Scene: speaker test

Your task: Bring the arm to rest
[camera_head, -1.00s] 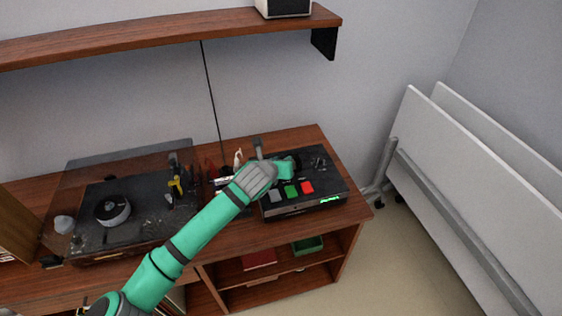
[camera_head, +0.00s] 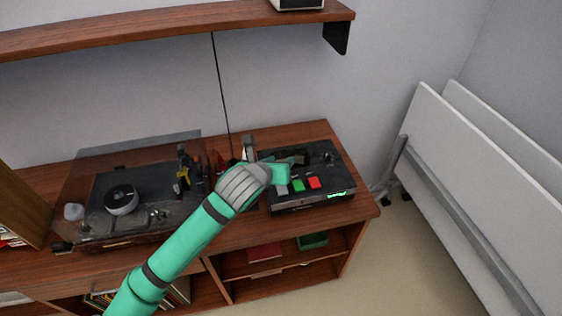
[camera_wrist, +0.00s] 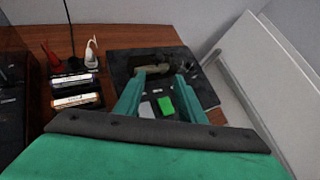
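My gripper (camera_wrist: 160,78) is open and empty in the wrist view, with its two green fingers spread apart. In the head view, my gripper (camera_head: 287,168) is over the left part of a black device (camera_head: 325,165) on the wooden cabinet. The device has grey, green and red buttons and a lit green display. In the wrist view, the grey button and the green button (camera_wrist: 165,105) show between the fingers. I cannot tell how far the fingertips are above the device. My green arm reaches up from the lower left.
Two cassettes (camera_wrist: 75,100) and a white object lie left of the device. A wall shelf (camera_head: 170,32) is above. White folded panels (camera_head: 480,170) stand right, with floor in front.

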